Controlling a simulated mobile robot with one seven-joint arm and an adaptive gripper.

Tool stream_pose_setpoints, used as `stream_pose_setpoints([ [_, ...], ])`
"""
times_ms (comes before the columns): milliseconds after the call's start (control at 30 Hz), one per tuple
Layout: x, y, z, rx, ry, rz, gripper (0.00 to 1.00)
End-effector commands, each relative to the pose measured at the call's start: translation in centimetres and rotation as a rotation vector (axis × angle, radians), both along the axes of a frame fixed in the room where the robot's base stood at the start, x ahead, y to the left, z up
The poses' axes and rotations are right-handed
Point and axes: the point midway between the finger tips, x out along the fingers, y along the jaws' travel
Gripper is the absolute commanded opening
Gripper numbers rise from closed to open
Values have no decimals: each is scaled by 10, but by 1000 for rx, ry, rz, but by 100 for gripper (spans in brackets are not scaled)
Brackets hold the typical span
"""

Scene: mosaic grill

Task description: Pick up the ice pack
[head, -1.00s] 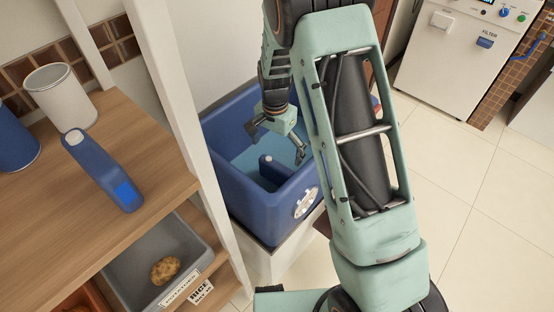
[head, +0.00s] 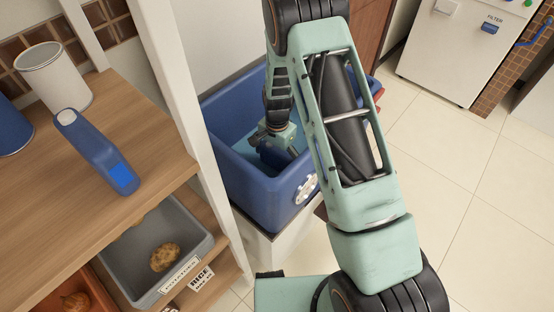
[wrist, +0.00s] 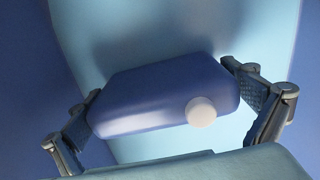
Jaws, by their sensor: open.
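A dark blue ice pack with a round white cap (wrist: 165,92) lies inside the blue bin (head: 238,195). In the wrist view it spans the space between my fingers, cap toward the camera. My gripper (wrist: 167,102) is open, with one finger at each end of the pack. The fingers look very close to its ends; I cannot tell whether they touch. In the head view my gripper (head: 277,138) is down inside the bin and largely covers the pack.
A similar blue pack (head: 95,150) lies on the wooden shelf (head: 150,150) at left, near a white canister (head: 55,78). A white post (head: 178,110) stands between shelf and bin. A grey tray with a potato (head: 165,257) is below.

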Motion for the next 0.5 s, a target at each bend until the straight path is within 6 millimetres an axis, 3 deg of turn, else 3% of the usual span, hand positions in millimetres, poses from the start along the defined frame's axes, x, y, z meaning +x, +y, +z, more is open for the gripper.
stream_pose_setpoints([
  [233, 1, 0, -4, 0, -1, 1, 100],
  [500, 0, 0, -4, 1, -1, 1, 71],
])
